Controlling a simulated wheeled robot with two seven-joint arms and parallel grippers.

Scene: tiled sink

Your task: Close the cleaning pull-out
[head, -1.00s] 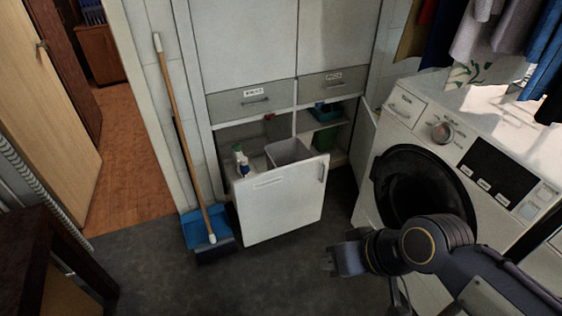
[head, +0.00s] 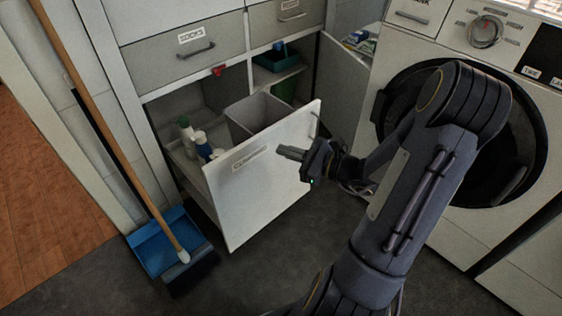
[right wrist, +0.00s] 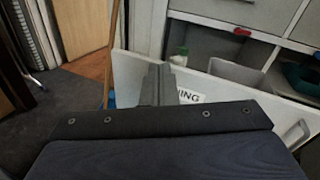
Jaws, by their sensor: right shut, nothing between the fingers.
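The cleaning pull-out (head: 255,190) is a white-fronted drawer standing out from the cabinet, with a label on its front. It holds a grey bin (head: 258,116) and bottles (head: 196,140). My right gripper (head: 282,151) is shut and empty, its tips in front of the upper part of the pull-out's front; I cannot tell whether they touch it. In the right wrist view the shut fingers (right wrist: 157,84) point at the white front (right wrist: 128,75), beside the label's visible letters "NING". My left gripper is not in view.
A broom (head: 120,165) and blue dustpan (head: 160,240) stand just left of the pull-out. A washing machine (head: 460,110) with a dark round door is on the right. An open cabinet door (head: 342,80) stands between them. The grey floor in front is clear.

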